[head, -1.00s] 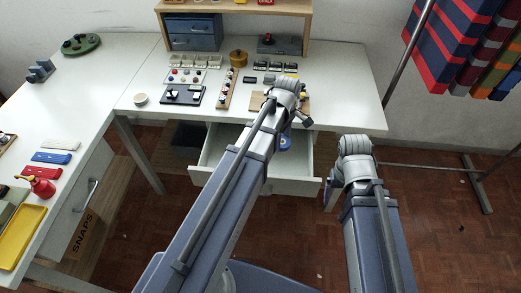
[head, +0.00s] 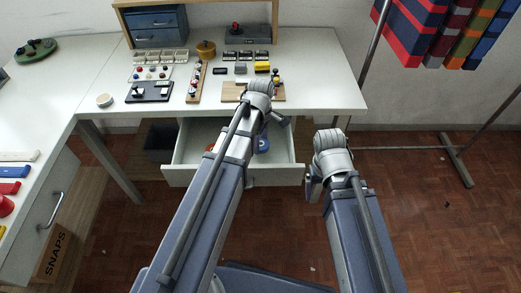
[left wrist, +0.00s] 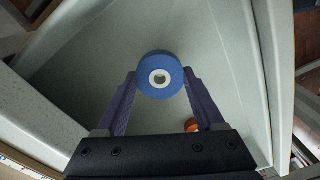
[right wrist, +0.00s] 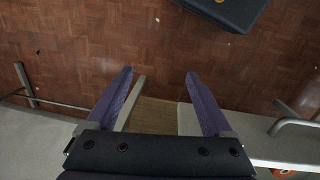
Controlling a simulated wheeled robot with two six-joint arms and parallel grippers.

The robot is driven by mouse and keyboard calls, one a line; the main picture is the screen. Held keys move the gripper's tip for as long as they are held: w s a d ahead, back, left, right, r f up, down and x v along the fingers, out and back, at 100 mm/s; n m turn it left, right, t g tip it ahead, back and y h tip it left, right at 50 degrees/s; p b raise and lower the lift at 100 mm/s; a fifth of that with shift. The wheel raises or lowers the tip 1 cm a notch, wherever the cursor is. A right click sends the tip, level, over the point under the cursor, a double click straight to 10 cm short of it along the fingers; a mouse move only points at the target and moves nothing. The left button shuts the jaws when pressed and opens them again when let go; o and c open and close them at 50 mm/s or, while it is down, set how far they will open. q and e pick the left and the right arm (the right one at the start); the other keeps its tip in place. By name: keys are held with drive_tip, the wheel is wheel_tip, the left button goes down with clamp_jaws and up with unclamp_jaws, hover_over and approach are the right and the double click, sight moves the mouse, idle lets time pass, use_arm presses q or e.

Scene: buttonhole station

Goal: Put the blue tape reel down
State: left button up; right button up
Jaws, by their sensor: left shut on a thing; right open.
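The blue tape reel (left wrist: 160,75) is held between the fingertips of my left gripper (left wrist: 160,82), its white-rimmed hub facing the left wrist camera. The pale floor of the open drawer (left wrist: 110,60) lies beneath; I cannot tell whether the reel touches it. In the head view the reel (head: 262,143) shows partly behind my left arm, over the right part of the open drawer (head: 234,177). My right gripper (right wrist: 160,78) is open and empty, over the red tiled floor to the right of the drawer.
A small orange-red thing (left wrist: 192,125) lies in the drawer, and also shows in the head view (head: 209,147). A fabric rack stands right.

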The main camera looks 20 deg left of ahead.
sight(261, 147)
use_arm(q)
drive_tip(key=shift+f+b, duration=1.65)
drive_tip(key=shift+f, duration=0.1)
drive_tip(key=shift+f, duration=0.1)
drive_tip(key=shift+f, duration=0.15)
drive_tip(key=o, duration=1.3)
wheel_tip(261, 147, up, 12)
drive_tip(key=p, duration=1.2)
drive_tip(key=shift+r, duration=0.25)
